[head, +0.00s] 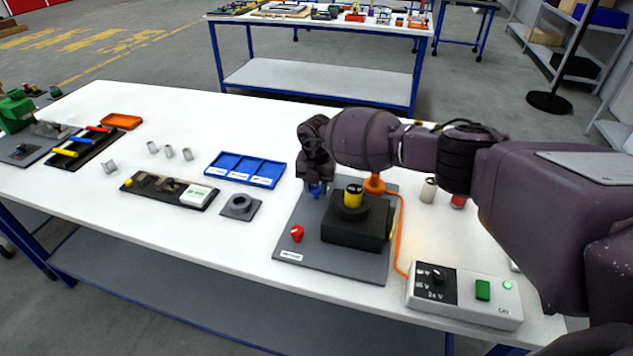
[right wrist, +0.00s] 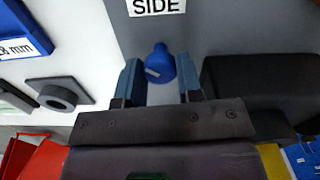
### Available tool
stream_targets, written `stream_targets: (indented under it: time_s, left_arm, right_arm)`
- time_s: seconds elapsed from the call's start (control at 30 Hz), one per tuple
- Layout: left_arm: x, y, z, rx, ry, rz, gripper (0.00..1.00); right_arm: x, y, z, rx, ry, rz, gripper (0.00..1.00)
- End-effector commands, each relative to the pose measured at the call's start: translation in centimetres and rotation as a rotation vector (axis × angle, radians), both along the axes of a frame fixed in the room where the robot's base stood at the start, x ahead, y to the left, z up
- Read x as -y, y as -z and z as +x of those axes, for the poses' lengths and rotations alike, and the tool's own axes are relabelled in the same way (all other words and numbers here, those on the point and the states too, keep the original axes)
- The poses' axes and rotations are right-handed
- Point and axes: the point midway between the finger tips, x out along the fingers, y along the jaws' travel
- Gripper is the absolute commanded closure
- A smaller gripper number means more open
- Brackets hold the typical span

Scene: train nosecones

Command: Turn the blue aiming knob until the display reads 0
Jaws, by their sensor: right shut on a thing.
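The blue aiming knob (right wrist: 158,64) stands up from a grey plate (head: 295,262) and shows between my two fingers in the right wrist view. In the head view only a bit of the blue knob (head: 317,189) shows under my right gripper (head: 315,183). My right gripper (right wrist: 157,80) points down and is shut on the knob. The display (head: 196,196) is a small white box on a black strip left of the plate; its text is too small there. My left gripper is out of view.
A black block with a yellow-and-black cap (head: 353,193) stands close right of the knob. A red knob (head: 297,233) sits near the plate's front. An orange cable (head: 399,235) runs to a control box (head: 465,296). A blue tray (head: 245,169) lies left.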

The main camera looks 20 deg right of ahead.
Motion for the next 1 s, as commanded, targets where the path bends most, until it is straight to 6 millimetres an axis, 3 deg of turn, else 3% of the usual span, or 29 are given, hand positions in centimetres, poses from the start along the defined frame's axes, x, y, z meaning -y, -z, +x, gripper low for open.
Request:
stream_targets:
  time_s: [0.3, 0.8, 0.83, 0.97, 1.0]
  left_arm:
    - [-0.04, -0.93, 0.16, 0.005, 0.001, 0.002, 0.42]
    - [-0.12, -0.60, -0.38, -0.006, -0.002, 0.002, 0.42]
    - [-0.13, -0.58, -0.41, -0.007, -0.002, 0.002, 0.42]
    - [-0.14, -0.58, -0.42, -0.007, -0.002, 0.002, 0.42]
    - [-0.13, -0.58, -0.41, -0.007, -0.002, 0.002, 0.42]
  right_arm:
    - [0.01, -0.15, 0.08, 0.002, 0.102, 0.001, 0.90]
    - [0.03, -0.09, 0.08, 0.002, 0.116, 0.001, 0.90]
    - [0.03, -0.09, 0.08, 0.002, 0.116, 0.001, 0.62]
    - [0.03, -0.07, 0.06, 0.001, 0.116, 0.000, 0.42]
    - [0.03, -0.06, 0.06, 0.001, 0.115, 0.000, 0.41]
